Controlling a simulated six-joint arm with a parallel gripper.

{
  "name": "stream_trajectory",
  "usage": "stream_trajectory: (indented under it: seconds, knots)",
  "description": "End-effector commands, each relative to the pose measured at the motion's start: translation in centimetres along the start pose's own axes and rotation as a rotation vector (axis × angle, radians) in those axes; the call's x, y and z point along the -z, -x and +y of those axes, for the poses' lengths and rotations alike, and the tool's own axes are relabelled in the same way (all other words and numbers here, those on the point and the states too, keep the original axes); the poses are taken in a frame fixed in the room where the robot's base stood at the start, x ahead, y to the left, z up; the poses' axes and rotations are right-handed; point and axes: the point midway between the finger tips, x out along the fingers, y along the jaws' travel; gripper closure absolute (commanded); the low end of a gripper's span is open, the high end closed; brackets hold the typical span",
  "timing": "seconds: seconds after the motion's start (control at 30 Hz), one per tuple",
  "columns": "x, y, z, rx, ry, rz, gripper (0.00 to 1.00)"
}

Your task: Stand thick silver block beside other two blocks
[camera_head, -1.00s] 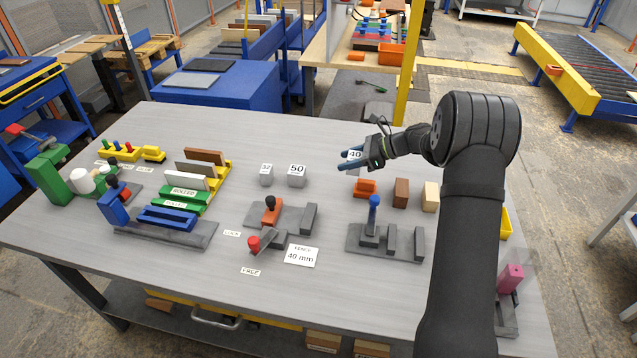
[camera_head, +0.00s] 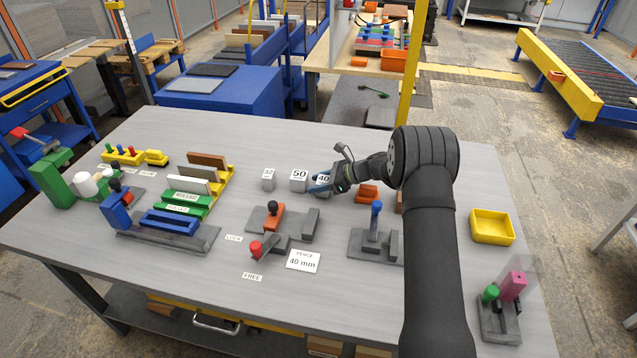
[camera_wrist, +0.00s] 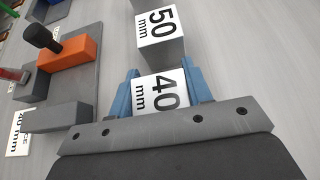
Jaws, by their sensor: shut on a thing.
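The silver block labelled 40 (camera_head: 323,180) is between the blue fingers of my gripper (camera_head: 322,184), which is shut on it. In the wrist view, the 40 mm block (camera_wrist: 162,93) sits between the two blue fingertips (camera_wrist: 163,92), label showing. The silver block labelled 50 (camera_head: 299,181) stands upright just left of it; it also shows in the wrist view (camera_wrist: 160,32), straight ahead of the held block. The small silver block labelled 32 (camera_head: 268,180) stands left of the 50 block. I cannot tell whether the held block touches the table.
An orange fixture with a black knob (camera_head: 272,219) stands in front of the blocks, and a 40 mm fence card (camera_head: 303,260) lies nearer. An orange block (camera_head: 367,193) is right of my gripper. The tabletop behind the blocks is clear.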

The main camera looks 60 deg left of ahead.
Motion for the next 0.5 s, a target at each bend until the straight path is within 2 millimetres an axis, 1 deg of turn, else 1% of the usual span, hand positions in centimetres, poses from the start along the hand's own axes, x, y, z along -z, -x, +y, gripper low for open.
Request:
stream_trajectory:
  seconds: [0.13, 0.27, 0.3, 0.4, 0.5]
  knots:
    - [-0.15, 0.08, -0.05, 0.001, 0.002, -0.001, 0.86]
    - [0.14, -0.08, -0.04, 0.001, 0.001, -0.001, 0.86]
    - [0.20, -0.10, -0.03, 0.001, 0.001, 0.000, 0.51]
    - [0.18, -0.09, -0.02, 0.001, 0.001, 0.000, 0.33]
    - [0.17, -0.08, -0.02, 0.001, 0.001, 0.000, 0.33]
